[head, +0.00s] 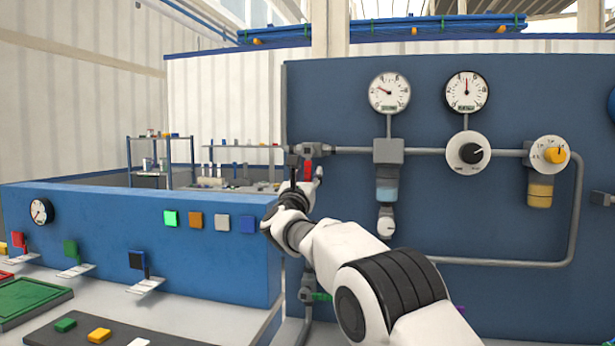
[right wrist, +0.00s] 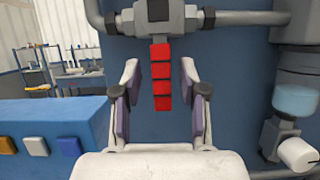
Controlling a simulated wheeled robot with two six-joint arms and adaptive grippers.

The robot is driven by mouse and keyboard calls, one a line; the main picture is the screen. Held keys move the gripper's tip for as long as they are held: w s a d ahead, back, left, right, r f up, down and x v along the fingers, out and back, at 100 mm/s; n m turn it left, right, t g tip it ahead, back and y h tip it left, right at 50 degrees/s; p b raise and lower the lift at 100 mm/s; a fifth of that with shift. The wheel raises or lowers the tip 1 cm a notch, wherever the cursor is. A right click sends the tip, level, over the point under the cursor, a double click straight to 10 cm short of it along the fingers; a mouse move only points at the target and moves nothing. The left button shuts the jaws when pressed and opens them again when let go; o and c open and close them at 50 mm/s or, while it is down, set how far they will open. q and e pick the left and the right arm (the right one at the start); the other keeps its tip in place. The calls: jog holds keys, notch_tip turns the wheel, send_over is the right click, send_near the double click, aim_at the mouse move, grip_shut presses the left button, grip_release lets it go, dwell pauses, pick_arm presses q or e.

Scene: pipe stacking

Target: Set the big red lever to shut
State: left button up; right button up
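The big red lever (head: 308,171) hangs from a grey valve (head: 314,149) on the pipe at the left of the blue panel. In the right wrist view the lever (right wrist: 161,78) points straight down from the valve body (right wrist: 158,18). My right gripper (head: 303,187) is at the lever. In the right wrist view the gripper (right wrist: 159,84) is open, with one finger on each side of the lever and a visible gap on both sides. Whether the lever's lower end lies fully between the pads in depth is hard to tell. My left gripper is not in view.
A blue console (head: 130,240) with small levers and coloured buttons stands at left. Gauges (head: 389,92), a dark knob (head: 472,153) and a yellow knob (head: 555,155) are on the blue panel. A green-handled valve (head: 318,297) sits low, below my right gripper.

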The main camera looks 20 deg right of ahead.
jog(key=v, duration=1.2)
jog(key=shift+a, duration=0.1)
